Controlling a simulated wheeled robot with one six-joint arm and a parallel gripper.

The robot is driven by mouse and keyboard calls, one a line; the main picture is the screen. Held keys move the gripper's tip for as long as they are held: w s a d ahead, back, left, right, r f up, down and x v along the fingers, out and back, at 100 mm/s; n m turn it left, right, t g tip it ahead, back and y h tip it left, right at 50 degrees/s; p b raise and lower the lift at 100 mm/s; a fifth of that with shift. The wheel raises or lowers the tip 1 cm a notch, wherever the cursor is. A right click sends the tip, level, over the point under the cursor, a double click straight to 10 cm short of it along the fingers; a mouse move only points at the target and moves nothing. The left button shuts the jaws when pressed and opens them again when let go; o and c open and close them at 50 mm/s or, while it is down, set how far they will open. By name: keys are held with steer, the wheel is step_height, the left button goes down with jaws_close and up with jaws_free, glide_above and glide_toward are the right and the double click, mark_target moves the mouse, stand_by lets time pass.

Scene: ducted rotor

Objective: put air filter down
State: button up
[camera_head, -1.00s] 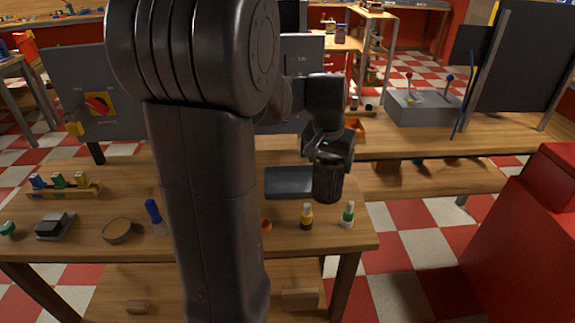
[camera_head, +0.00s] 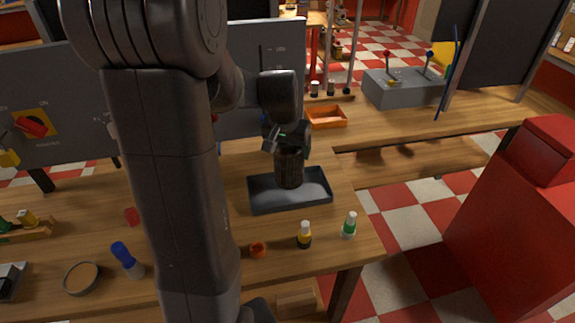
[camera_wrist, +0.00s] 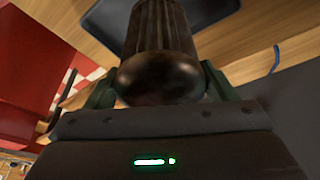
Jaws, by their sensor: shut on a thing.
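The air filter (camera_head: 289,171) is a dark brown, ribbed cylinder. My gripper (camera_head: 287,146) is shut on its upper end and holds it upright. In the head view the filter's lower end is over the dark grey tray (camera_head: 262,205) on the wooden table; I cannot tell whether it touches the tray floor. In the wrist view the filter (camera_wrist: 165,30) runs away from my gripper (camera_wrist: 160,90) toward the tray (camera_wrist: 105,22), with one finger on each side of its rounded end.
An orange bin (camera_head: 327,123) and a grey lever box (camera_head: 404,90) are behind. A red cabinet (camera_head: 520,215) stands at right.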

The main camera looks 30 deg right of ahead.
steer(key=shift+f, duration=2.3)
steer(key=shift+f, duration=0.2)
steer(key=o, duration=0.9)
steer(key=shift+o, duration=0.2)
steer(key=shift+r, duration=0.45)
steer(key=v, duration=1.1)
steer(key=shift+a+r, duration=0.15)
steer(key=shift+r, duration=0.1)
